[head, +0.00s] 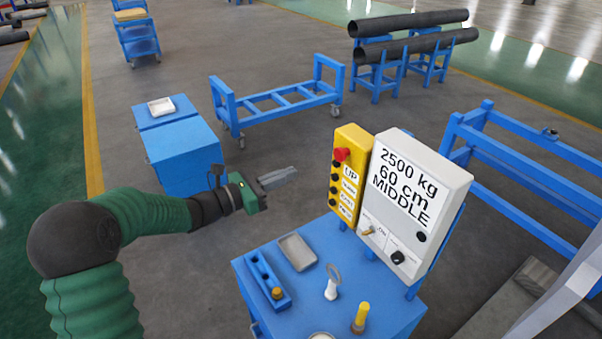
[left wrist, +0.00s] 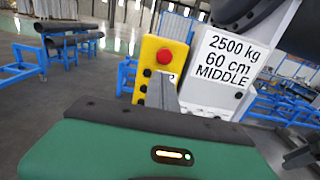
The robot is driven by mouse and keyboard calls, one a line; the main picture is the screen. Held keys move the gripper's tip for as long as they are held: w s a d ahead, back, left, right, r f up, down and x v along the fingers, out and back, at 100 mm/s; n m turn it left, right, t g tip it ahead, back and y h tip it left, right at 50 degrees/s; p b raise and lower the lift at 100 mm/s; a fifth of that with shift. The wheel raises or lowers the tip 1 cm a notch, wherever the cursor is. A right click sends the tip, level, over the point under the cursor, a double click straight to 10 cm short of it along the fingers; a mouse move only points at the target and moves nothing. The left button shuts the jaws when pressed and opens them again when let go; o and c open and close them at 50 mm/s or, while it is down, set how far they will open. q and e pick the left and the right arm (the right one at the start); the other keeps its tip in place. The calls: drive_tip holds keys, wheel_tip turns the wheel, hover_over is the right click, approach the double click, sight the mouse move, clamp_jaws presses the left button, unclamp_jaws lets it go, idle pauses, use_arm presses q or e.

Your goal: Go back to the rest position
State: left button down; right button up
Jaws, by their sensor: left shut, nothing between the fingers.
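My left gripper (head: 278,179) is shut and empty. It is held in the air left of the yellow button box, above and behind the blue table, touching nothing that I can see. In the left wrist view the closed fingers (left wrist: 163,95) show in front of the yellow box (left wrist: 160,65). My green left arm comes in from the left of the head view. My right gripper shows in neither view.
A yellow button box (head: 347,178) with a red knob and a white panel (head: 415,205) reading "2500 kg 60 cm MIDDLE" stand on a blue table (head: 375,313). A tray (head: 297,252) and small tools lie there. Blue cabinet (head: 185,155) and cart (head: 280,105) stand behind; floor between is clear.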

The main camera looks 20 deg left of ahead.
use_arm(q)
drive_tip(key=s+d+f+m+g+y+b, duration=0.1)
drive_tip(key=s+d+f+m+g+y, duration=0.1)
drive_tip(key=s+d+f+m+g, duration=1)
drive_tip(key=s+a+f+m+y+b, duration=0.1)
drive_tip(key=s+a+f+m+y, duration=0.2)
drive_tip(key=s+m, duration=0.4)
drive_tip(key=s+a+f+m+y, duration=0.3)
drive_tip(key=s+f+m+y, duration=0.3)
drive_tip(key=s+f+m, duration=0.1)
drive_tip(key=shift+s+a+f+m+t+b, duration=0.2)
drive_tip(key=shift+s+a+m+t+b, duration=0.15)
drive_tip(key=shift+s+m, duration=0.65)
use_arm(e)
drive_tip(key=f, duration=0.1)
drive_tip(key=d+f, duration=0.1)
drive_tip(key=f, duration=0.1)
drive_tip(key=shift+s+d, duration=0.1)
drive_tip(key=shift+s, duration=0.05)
